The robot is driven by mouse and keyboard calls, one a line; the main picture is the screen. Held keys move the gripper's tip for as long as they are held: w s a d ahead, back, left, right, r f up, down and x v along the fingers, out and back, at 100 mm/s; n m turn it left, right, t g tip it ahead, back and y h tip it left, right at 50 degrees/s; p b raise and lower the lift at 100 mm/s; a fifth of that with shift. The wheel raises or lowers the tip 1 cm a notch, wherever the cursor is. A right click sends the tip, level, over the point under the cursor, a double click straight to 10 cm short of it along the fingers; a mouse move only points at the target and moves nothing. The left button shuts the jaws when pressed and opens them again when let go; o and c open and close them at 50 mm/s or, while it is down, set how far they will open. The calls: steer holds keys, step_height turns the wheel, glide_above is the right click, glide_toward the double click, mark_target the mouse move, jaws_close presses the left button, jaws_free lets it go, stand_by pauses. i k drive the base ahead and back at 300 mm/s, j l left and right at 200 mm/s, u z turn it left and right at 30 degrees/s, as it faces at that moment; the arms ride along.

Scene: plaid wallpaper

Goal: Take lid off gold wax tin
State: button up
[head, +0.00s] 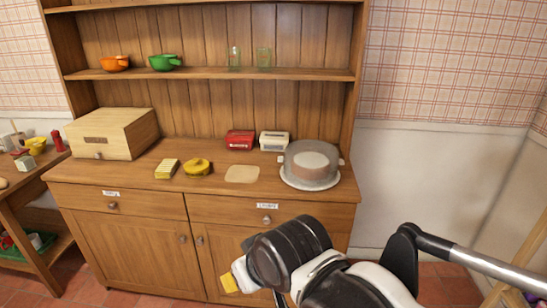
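A round, low yellow-gold tin (197,167) stands on the wooden dresser's counter, left of centre. Its top looks covered, but it is too small to tell the lid from the body. My gripper (252,287) is at the bottom of the head view, low in front of the dresser's doors. It is well below and nearer than the tin, and is not touching it. One yellow-tipped finger shows at its left; the rest is partly hidden by my arm and the frame edge, so its opening is unclear.
A yellow block-like item (166,168) sits just left of the tin, with a wooden bread box (110,133) beyond. A flat beige board (242,174) lies to the right. Red (240,139) and white (274,141) boxes stand behind. A covered cake stand (311,164) is at right.

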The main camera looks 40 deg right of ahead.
mark_target(197, 165)
steer(key=z, duration=0.25)
steer(key=i+z, duration=0.15)
steer(key=i, duration=0.45)
steer(key=i+j+z, duration=0.15)
steer(key=i, duration=0.4)
steer(key=i+j+z, duration=0.1)
steer(key=i, duration=0.5)
